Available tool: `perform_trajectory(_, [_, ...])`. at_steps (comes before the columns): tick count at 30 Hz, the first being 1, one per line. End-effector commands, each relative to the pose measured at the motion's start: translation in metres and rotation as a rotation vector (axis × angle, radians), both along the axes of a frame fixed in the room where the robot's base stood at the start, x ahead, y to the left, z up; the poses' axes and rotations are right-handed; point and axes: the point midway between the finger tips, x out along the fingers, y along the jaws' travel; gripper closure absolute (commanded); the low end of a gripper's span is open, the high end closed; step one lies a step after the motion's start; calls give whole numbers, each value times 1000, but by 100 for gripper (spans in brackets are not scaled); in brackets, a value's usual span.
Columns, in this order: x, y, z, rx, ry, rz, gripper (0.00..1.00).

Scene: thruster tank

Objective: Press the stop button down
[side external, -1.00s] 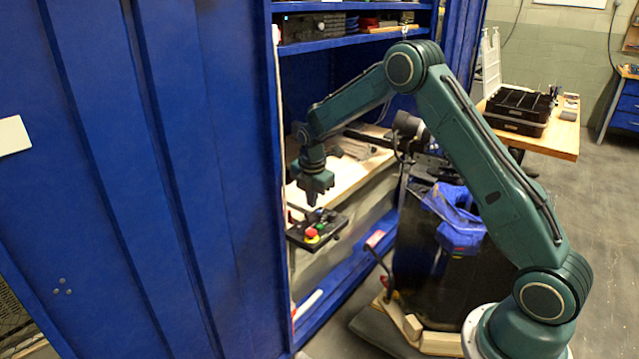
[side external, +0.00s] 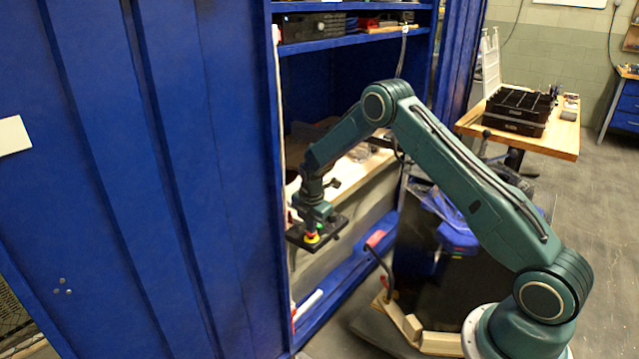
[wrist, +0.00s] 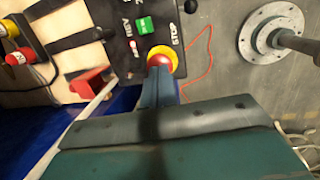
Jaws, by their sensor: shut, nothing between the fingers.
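The stop button is a red cap on a yellow ring (wrist: 174,57), set on a black control box with "STOP" and "REV" lettering (wrist: 125,25). In the side view the box (side external: 331,233) juts out at the shelf edge inside the blue cabinet, with the button (side external: 312,238) at its front. My gripper (wrist: 160,75) is shut and empty, its fingertips at the red cap and hiding part of it. In the side view my gripper (side external: 312,220) is right above the button. I cannot tell whether the tips touch the cap or whether it is pressed.
A green button (wrist: 145,25) and a small red knob sit beside the stop button. Another box with red and yellow buttons (wrist: 15,45) is at the wrist view's left. The blue cabinet wall (side external: 200,180) stands close left of my gripper. A wooden table (side external: 560,138) with black cases is at the right.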

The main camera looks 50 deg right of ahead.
Motion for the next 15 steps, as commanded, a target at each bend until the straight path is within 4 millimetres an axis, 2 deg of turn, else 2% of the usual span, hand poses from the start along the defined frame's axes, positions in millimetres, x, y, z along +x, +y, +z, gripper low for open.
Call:
perform_trajectory(9, [0, 0, -1, 0, 0, 0, 100])
perform_trajectory(15, [1, -1, -16, 0, 1, 0, 100])
